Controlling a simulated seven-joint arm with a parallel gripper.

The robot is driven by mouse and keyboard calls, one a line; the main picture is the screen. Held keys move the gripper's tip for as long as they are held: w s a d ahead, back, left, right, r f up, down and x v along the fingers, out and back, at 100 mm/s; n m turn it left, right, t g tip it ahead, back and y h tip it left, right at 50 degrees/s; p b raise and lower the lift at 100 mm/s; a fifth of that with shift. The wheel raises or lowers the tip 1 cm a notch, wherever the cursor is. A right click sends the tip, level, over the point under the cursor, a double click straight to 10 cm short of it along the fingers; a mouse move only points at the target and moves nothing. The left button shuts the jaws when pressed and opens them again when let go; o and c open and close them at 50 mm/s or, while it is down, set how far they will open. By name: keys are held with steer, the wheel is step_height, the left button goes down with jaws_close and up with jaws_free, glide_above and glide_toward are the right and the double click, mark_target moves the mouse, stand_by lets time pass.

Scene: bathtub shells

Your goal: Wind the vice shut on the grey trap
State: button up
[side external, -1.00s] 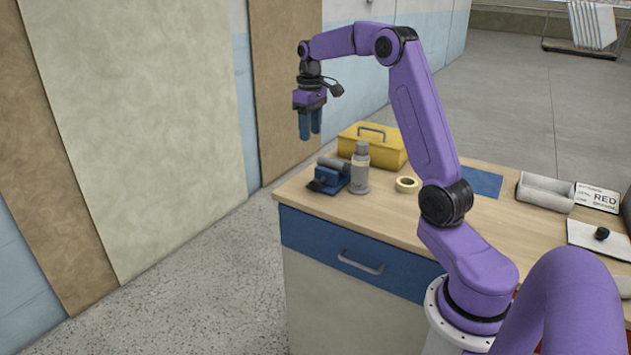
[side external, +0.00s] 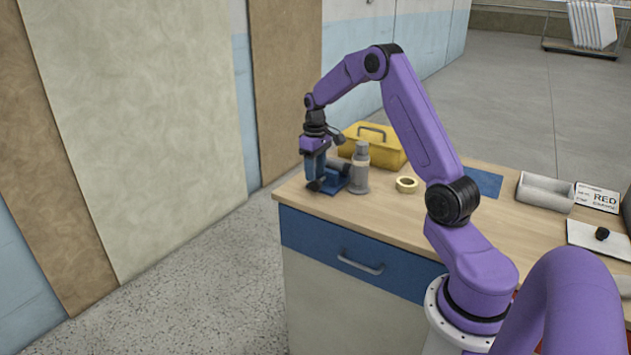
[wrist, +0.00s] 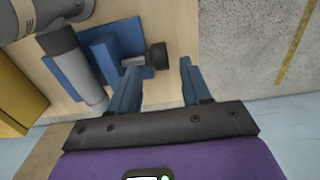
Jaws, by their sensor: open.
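The blue vice (side external: 331,187) sits at the bench's near left corner. In the wrist view the vice (wrist: 107,50) has a short grey screw ending in a black knob (wrist: 157,56). The grey trap (side external: 360,168) stands upright beside the vice. Its grey side pipe (wrist: 75,62) lies across the vice with blue parts on both sides; I cannot tell whether the jaws touch it. My gripper (side external: 314,184) points down at the vice's knob end. In the wrist view my gripper (wrist: 157,68) is open and empty, its fingers on either side of the knob; contact is not clear.
A yellow toolbox (side external: 385,150) stands behind the trap. A tape roll (side external: 406,185) lies to the right of the trap. The bench edge (wrist: 196,40) is close beside the knob, with open floor beyond. A grey tray (side external: 545,192) is farther right.

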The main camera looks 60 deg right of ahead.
mark_target(316, 185)
steer(key=shift+f, duration=2.1)
steer(key=c, duration=0.8)
steer(key=shift+a, duration=0.1)
